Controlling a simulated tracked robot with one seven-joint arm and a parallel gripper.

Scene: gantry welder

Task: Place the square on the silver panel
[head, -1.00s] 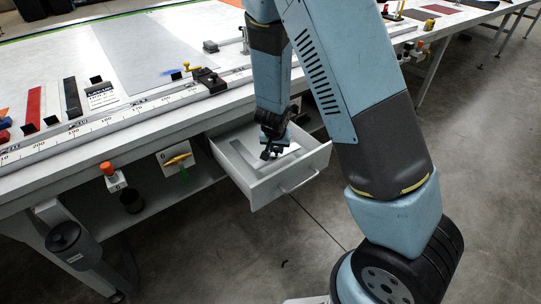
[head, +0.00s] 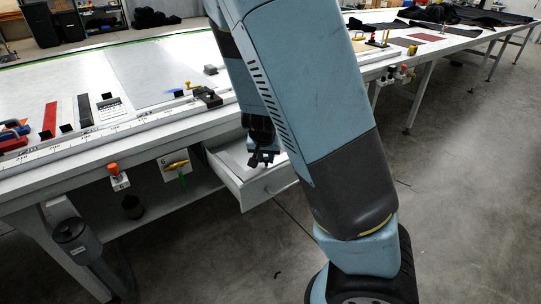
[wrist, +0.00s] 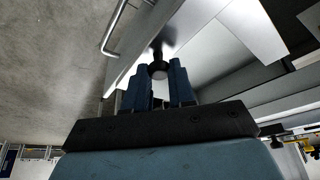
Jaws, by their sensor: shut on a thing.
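The silver panel (head: 150,76) lies flat on the worktable, left of my arm in the head view. The pale metal square (wrist: 245,22) shows in the wrist view at the open drawer; in the head view it is mostly hidden by the drawer front and my arm. My gripper (head: 262,160) points down at the drawer. In the wrist view its blue fingers (wrist: 158,82) are closed around a dark round knob (wrist: 157,68), which appears to belong to the square. I cannot tell whether the square touches the drawer bottom.
The white drawer (head: 262,190) stands open below the table edge, its handle facing the aisle. A long ruler rail (head: 110,135) and a dark clamp (head: 208,97) lie along the front of the tabletop. A red strip (head: 49,118) lies left of the panel. Floor at right is clear.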

